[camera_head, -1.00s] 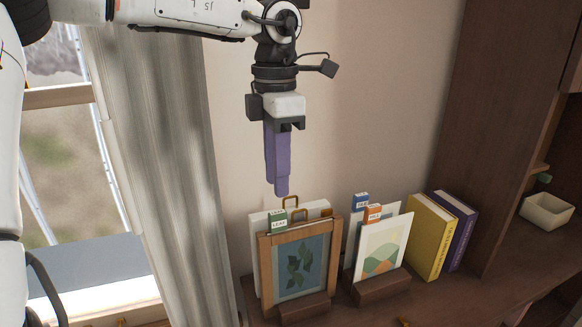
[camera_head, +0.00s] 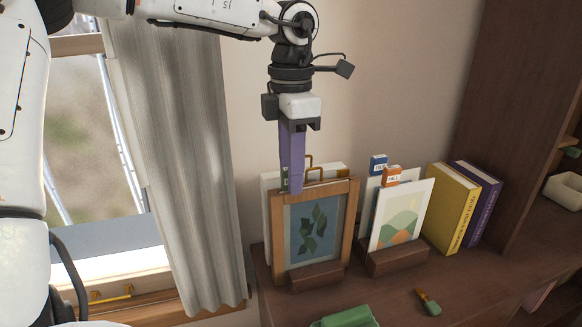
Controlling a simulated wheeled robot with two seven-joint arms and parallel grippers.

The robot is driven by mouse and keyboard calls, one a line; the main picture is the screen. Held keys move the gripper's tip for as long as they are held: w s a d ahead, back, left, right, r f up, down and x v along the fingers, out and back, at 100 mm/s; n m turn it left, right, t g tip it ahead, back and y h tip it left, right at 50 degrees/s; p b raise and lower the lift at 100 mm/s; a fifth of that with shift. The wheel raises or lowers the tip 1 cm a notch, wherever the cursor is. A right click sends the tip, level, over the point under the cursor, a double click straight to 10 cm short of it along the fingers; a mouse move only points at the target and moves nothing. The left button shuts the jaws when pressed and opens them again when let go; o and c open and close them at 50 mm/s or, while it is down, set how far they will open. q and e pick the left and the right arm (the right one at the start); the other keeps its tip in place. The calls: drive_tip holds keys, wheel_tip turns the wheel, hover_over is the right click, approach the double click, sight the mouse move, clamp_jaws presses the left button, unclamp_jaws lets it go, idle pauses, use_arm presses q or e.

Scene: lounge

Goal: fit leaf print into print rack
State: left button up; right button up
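The leaf print (camera_head: 312,231), dark green leaves on blue in a light wooden frame, stands nearly upright at a dark wooden block (camera_head: 316,277) on the cabinet top. Whether that block is the print rack, I cannot tell. A white panel (camera_head: 267,218) with a brass loop stands behind the frame. My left gripper (camera_head: 294,188) points straight down, its purple fingers overlapping the frame's top edge and largely hiding the green tag there. The fingers line up in this view, so I cannot see a gap or whether they touch the frame. My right gripper is out of view.
A hill print (camera_head: 402,215) stands in a second wooden block (camera_head: 397,257), with blue and orange tags behind. Yellow (camera_head: 453,212) and purple books stand to its right. A small green-and-orange item (camera_head: 428,302) and a green object (camera_head: 346,316) lie in front. A curtain (camera_head: 190,160) hangs left.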

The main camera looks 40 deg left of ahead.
use_arm(q)
clamp_jaws()
drive_tip(key=shift+r+p, duration=0.55)
drive_tip(key=shift+r, duration=0.1)
drive_tip(key=shift+r+p, duration=0.9)
drive_tip(key=shift+r, duration=0.25)
drive_tip(key=shift+r+p, duration=2.2)
drive_tip(key=shift+r, duration=0.5)
wheel_tip(320, 180, up, 14)
drive_tip(key=shift+r, duration=0.25)
idle(0.7)
drive_tip(key=shift+r, duration=0.15)
drive_tip(key=shift+r, duration=1.4)
